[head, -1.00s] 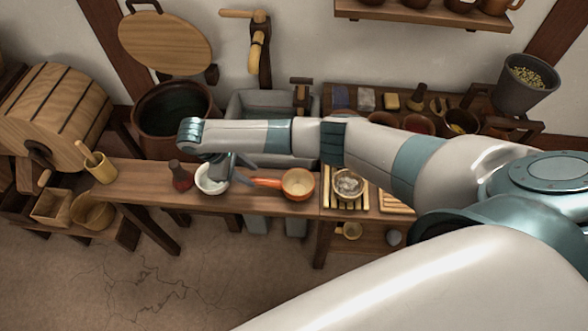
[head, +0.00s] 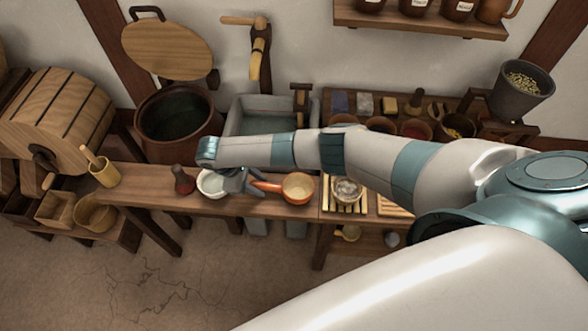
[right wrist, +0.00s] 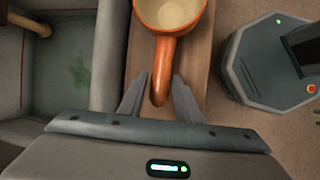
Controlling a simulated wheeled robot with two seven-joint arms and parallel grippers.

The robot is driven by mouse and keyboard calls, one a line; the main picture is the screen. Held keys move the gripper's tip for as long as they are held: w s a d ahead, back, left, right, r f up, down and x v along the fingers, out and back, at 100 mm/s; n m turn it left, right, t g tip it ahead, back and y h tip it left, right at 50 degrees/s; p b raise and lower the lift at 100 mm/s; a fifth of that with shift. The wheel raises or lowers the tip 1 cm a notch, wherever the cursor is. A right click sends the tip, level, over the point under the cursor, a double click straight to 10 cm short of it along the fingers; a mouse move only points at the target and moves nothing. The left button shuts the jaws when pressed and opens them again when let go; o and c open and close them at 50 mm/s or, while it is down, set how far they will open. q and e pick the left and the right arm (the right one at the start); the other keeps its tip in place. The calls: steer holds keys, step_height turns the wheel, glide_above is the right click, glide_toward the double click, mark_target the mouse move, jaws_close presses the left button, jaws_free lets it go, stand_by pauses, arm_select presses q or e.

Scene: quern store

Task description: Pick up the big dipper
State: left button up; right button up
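The big dipper is an orange round bowl with a pale inside and a straight orange handle. In the head view the dipper (head: 298,187) sits on the wooden bench, its handle pointing left. In the right wrist view the dipper (right wrist: 163,58) has its handle running down between the fingers of my right gripper (right wrist: 160,85). These fingers are open, one on each side of the handle end, with gaps visible. In the head view my right gripper (head: 246,183) is at the handle's left end, partly hidden under my forearm. My left gripper is not in view.
A white bowl (head: 211,182) and a dark red bottle (head: 184,180) stand close left of the gripper. A grey stone basin (head: 236,118) is behind the bench. A slatted rack (head: 336,207) with a small bowl is to the right of the dipper.

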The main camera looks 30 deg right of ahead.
steer(key=shift+d+f, duration=0.2)
steer(key=shift+f, duration=0.3)
jaws_close()
steer(key=shift+r, duration=0.15)
